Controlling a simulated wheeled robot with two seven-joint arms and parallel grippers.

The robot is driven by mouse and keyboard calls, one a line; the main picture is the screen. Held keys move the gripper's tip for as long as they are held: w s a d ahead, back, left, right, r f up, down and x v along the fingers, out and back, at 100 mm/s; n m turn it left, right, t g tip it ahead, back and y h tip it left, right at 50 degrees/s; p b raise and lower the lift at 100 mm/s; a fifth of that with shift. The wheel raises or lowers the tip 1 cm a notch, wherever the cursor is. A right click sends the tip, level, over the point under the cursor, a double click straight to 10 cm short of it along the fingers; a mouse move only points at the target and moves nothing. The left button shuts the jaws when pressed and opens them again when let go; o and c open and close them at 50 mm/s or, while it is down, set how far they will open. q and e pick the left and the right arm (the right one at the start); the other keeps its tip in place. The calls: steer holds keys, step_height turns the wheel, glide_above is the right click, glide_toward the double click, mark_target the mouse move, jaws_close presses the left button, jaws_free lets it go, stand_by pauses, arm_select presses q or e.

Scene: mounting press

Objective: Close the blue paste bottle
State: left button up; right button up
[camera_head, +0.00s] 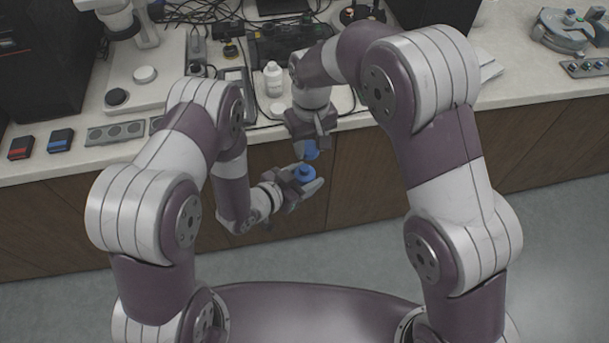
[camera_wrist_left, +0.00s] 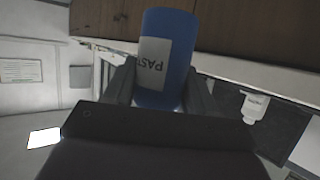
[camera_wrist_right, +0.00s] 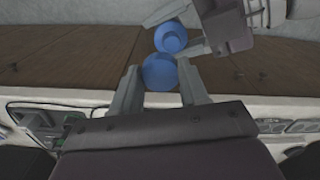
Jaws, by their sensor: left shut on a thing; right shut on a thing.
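The blue paste bottle (camera_wrist_left: 165,60) has a pale label with dark letters and sits between the fingers of my left gripper (camera_wrist_left: 160,88). In the head view my left gripper (camera_head: 304,181) is shut on the bottle (camera_head: 304,172), its top facing up. My right gripper (camera_head: 311,143) is just above it, shut on a blue cap (camera_head: 310,151). In the right wrist view the round cap (camera_wrist_right: 160,73) is between my right fingertips (camera_wrist_right: 158,86), close to the bottle top (camera_wrist_right: 171,37). Cap and bottle look apart in the head view.
Both grippers are in front of the bench's wooden front (camera_head: 370,165). A white bottle (camera_head: 273,79) stands on the bench top behind them, near cables and dark equipment. A red box (camera_head: 20,147) and a blue box (camera_head: 61,140) lie at the left. Floor below is clear.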

mark_target(305, 168)
steer(key=s+r, duration=0.1)
steer(key=s+a+r, duration=0.1)
steer(key=shift+r+n, duration=0.3)
steer(key=shift+r, duration=0.1)
steer(key=shift+d, duration=0.1)
steer(key=shift+f, duration=0.1)
steer(key=shift+f, duration=2)
steer(key=shift+f, duration=0.85)
steer(key=shift+s+f, duration=0.1)
steer(key=shift+f, duration=0.45)
steer(key=o, duration=1)
